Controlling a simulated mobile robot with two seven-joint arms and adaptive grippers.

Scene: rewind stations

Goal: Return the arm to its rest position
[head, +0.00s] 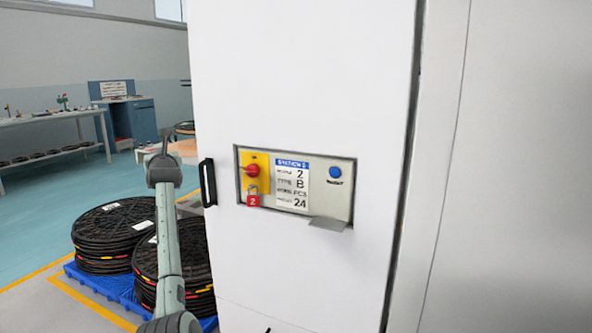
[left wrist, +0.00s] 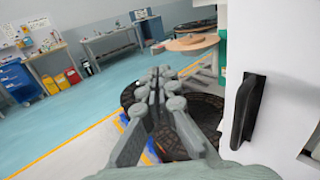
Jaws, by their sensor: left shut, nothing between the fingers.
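My left arm rises from the bottom of the head view, and my left gripper (head: 165,135) is at its upper end, left of the white cabinet (head: 300,70). In the left wrist view the grey fingers (left wrist: 160,76) are together with nothing between them. They are apart from the black cabinet handle (left wrist: 247,110), which is to their right. The same handle (head: 208,182) shows at the cabinet's left edge in the head view.
The cabinet's recessed panel has a red knob (head: 252,170), a red padlock (head: 253,198), a label (head: 292,185) and a blue button (head: 335,172). Stacks of black reels (head: 112,232) stand on a blue pallet (head: 88,278) behind my arm. A workbench (head: 50,120) and open floor lie farther left.

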